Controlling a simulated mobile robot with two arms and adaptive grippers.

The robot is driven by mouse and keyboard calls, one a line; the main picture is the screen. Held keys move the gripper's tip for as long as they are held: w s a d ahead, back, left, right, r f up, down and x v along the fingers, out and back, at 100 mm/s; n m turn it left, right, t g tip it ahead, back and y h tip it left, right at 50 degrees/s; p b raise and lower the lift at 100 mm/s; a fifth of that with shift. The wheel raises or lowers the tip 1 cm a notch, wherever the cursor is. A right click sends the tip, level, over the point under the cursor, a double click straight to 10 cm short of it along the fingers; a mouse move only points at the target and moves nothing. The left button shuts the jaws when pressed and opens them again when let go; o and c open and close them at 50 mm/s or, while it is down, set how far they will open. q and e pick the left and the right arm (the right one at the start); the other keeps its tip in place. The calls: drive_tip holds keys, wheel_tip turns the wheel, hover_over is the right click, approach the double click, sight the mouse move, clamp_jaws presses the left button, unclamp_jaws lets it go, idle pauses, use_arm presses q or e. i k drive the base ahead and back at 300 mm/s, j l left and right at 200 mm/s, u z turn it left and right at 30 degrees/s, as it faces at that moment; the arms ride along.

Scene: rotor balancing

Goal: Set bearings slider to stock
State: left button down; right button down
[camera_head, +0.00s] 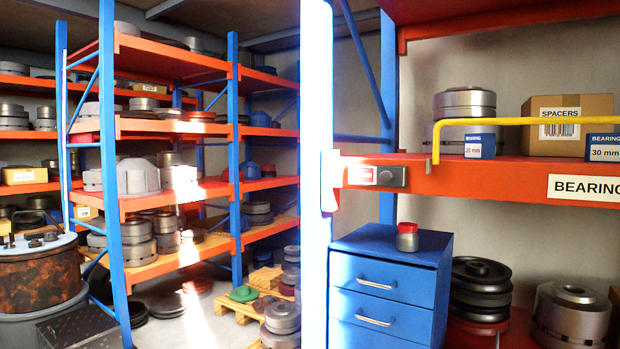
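The slider (376,176) is a small dark unit on the front of the orange shelf beam (460,180), left of a white label (585,188) that reads "BEARING" and is cut off by the picture edge. Its left part shows a red and white field with print too small to read. Its right part is a dark block with a small round knob. Neither of my grippers is in view.
A yellow rail (520,121) runs above the shelf edge and bends down to the beam right of the slider. Below stands a blue drawer cabinet (390,245) with a red-capped jar (407,238) on top. A bright white upright (315,120) stands left of the slider.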

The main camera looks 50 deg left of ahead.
sight(386, 176)
drive_tip(key=u, duration=1.1)
drive_tip(key=i+l, duration=0.1)
drive_tip(key=i, duration=0.45)
